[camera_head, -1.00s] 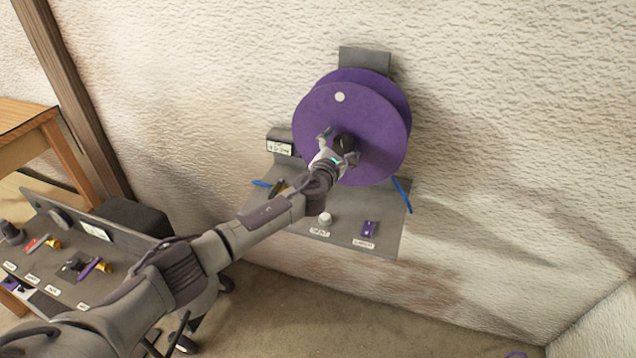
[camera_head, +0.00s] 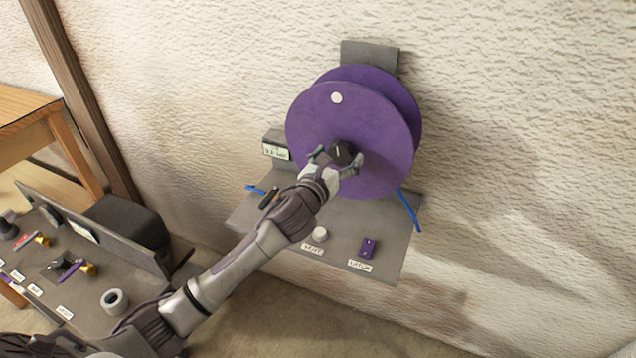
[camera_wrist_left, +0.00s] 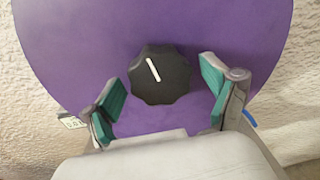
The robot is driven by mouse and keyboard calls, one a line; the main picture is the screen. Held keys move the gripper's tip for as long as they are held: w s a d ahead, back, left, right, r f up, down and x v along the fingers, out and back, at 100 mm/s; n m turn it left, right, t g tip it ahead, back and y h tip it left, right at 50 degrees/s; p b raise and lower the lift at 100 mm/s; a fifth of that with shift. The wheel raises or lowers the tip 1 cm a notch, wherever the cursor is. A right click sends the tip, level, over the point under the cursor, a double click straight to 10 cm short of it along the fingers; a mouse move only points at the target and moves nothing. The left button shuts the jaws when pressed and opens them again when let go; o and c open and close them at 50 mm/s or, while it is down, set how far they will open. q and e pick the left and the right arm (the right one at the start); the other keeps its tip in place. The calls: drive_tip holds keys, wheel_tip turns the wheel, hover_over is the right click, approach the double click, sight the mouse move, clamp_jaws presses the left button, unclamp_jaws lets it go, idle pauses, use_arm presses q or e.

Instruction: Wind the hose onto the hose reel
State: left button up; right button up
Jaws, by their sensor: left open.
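The purple hose reel (camera_head: 385,165) is mounted on the wall, with a black knob (camera_head: 343,151) low on its front disc and a white dot (camera_head: 336,98) near its top. Blue hose (camera_head: 410,210) shows below the reel at the right, and a blue piece (camera_head: 256,189) shows at the shelf's left; the part between is hidden. My left gripper (camera_head: 336,160) is open at the knob. In the left wrist view the knob (camera_wrist_left: 160,74) has a white line on it and sits between and just beyond the two teal-padded fingers (camera_wrist_left: 160,95). My right gripper is not in view.
A grey shelf (camera_head: 385,225) under the reel carries a white knob (camera_head: 320,233), a purple switch (camera_head: 367,247) and labels. A grey bench (camera_head: 85,300) with fittings and a grey ring (camera_head: 114,301) stands at lower left, near a wooden table (camera_head: 30,115). Floor is clear at lower right.

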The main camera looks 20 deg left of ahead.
use_arm(q)
drive_tip(key=s+a+b, duration=0.1)
drive_tip(key=s, duration=1.2)
drive_tip(key=shift+r+b, duration=0.15)
drive_tip(key=shift+b, duration=0.15)
drive_tip(key=shift+a, duration=0.1)
